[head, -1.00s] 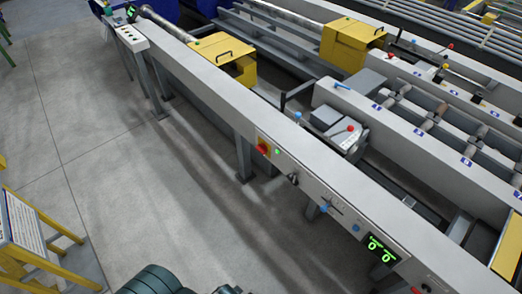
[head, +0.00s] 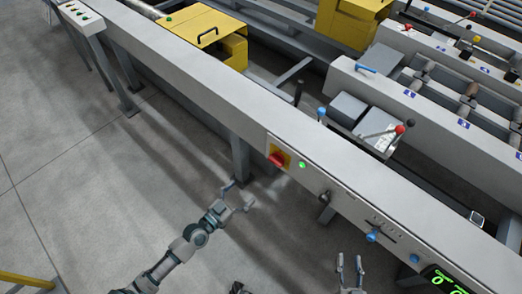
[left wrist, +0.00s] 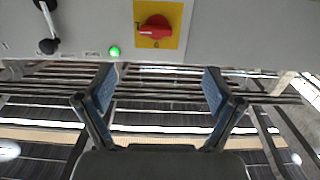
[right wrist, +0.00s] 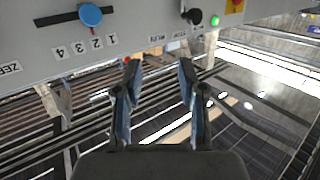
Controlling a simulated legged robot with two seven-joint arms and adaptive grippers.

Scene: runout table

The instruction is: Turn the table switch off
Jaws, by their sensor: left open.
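The table switch (head: 277,158) is a red rotary knob on a yellow plate, on the front face of the long grey table. In the left wrist view the red knob (left wrist: 154,28) shows at the top, its handle roughly horizontal. A green light (head: 302,165) beside it is lit. My left gripper (head: 238,197) is open and empty, in front of and below the switch, apart from it. In the left wrist view its fingers (left wrist: 156,92) are spread below the knob. My right gripper (head: 349,262) is open and empty, below the panel farther right.
The grey table (head: 190,85) runs diagonally across the head view. Its panel also carries a black knob (head: 324,197), a blue knob (head: 372,236) and a green digital display (head: 446,281). Open concrete floor (head: 90,190) lies at the left.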

